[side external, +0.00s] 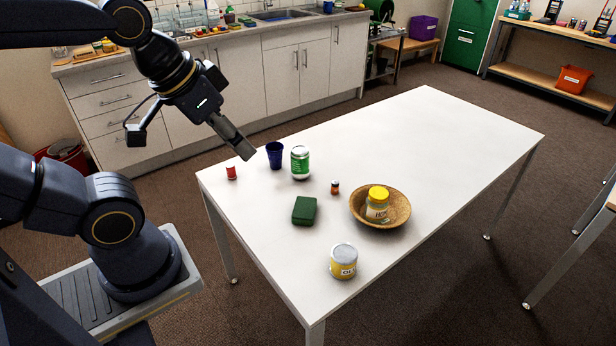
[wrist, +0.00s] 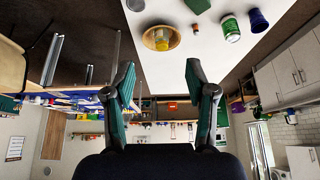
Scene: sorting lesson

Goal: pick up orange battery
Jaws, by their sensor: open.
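A small orange and dark upright cylinder (side external: 335,187), which looks like the orange battery, stands on the white table between the green can and the bowl. In the wrist view it is a tiny spot (wrist: 194,26) near the green can. My gripper (side external: 243,150) is above the table's far left edge, up and to the left of the battery and well apart from it. In the wrist view my gripper (wrist: 162,70) has its fingers spread with nothing between them.
On the white table (side external: 430,140) stand a blue cup (side external: 275,155), green can (side external: 300,162), small red item (side external: 231,172), green block (side external: 304,210), yellow can (side external: 343,262) and wooden bowl (side external: 398,215) holding a yellow-lidded jar (side external: 377,204). The table's right half is clear.

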